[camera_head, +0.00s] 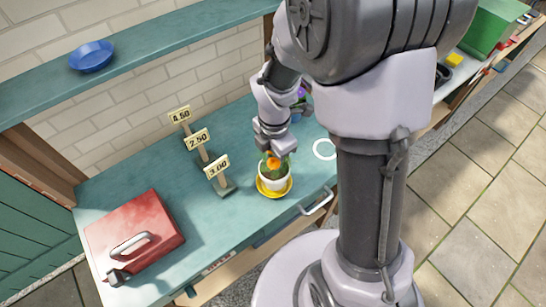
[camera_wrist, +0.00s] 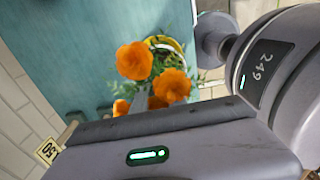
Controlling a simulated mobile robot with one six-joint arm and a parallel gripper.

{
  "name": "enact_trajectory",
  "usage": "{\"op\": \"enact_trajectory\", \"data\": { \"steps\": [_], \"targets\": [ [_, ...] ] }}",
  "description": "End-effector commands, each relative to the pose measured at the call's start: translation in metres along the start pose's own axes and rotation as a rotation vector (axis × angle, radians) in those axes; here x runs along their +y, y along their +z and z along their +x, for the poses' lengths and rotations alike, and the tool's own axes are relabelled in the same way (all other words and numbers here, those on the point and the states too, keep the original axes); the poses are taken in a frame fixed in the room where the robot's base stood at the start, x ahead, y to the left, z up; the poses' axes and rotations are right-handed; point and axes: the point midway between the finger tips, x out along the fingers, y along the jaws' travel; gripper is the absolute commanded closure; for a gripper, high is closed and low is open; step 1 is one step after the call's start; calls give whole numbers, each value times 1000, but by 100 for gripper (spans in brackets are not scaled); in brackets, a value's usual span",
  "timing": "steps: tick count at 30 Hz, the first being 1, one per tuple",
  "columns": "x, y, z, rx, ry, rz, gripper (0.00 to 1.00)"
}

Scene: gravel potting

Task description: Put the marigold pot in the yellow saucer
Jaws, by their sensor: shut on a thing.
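The marigold pot (camera_head: 273,183) is white with orange flowers and green leaves. In the head view it is upright over the yellow saucer (camera_head: 264,193), whose rim shows around its base. I cannot tell whether its base touches the saucer. My gripper (camera_head: 274,153) comes down from above and is shut on the marigold pot; the fingers are partly hidden by leaves. In the wrist view the orange marigold flowers (camera_wrist: 148,75) fill the space past my gripper, and a part of the yellow saucer (camera_wrist: 176,46) shows behind them. The pot itself is mostly hidden there.
A price-sign stand (camera_head: 224,188) is left of the pot, and a red toolbox (camera_head: 165,240) lies further left. A purple flower (camera_head: 301,92) is behind my arm. A blue saucer (camera_head: 91,56) sits on the shelf.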

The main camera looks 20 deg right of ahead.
Motion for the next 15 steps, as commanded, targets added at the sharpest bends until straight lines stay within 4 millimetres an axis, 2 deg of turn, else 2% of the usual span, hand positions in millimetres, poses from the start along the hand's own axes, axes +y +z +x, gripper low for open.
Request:
{"op": "enact_trajectory", "data": {
  "steps": [1, 2, 8, 14, 15],
  "targets": [
    [0, 0, 14, 0, 0, 0, 100],
    [0, 0, 16, 0, 0, 0, 100],
    [0, 0, 14, -1, 3, 0, 100],
    [0, 0, 20, -1, 2, 0, 100],
    [0, 0, 19, -1, 2, 0, 75]
  ]
}}
